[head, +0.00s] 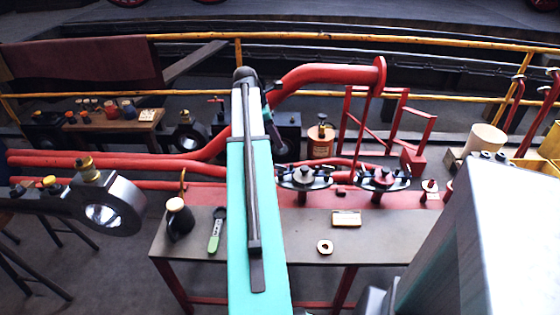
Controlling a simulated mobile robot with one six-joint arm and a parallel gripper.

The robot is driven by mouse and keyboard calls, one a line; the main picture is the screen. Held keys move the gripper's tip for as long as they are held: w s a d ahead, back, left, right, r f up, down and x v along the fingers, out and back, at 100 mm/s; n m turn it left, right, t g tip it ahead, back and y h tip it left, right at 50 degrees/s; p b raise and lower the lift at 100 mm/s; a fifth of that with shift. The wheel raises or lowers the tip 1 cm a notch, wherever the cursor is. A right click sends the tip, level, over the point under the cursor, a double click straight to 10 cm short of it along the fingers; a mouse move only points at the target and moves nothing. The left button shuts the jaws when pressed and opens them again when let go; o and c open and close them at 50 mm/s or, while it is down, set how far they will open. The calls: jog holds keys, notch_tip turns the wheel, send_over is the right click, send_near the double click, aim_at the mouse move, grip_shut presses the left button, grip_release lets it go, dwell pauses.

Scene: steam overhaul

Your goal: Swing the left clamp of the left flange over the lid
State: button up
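The left flange (304,184) stands on a short red post at the back of the workbench, just right of my teal arm link. It has a dark round lid with small clamps at its sides. Its left clamp (281,172) is near the edge of my arm link; it is too small to tell whether it lies over the lid or is swung out. A similar right flange (383,183) stands beside it. My arm rises through the middle of the view and bends at the top.
The workbench (285,250) holds a dark jug (179,218), a green-handled tool (216,230), a small box (346,218) and a ring (324,247). Red pipes (120,162) run behind it. A tan cylinder (484,140) stands at right.

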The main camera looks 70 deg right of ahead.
aim_at(291, 164)
jog(key=shift+w, duration=0.1)
dwell(0.3)
jog(key=shift+f, duration=0.1)
jog(key=shift+x, duration=6.8)
grip_shut()
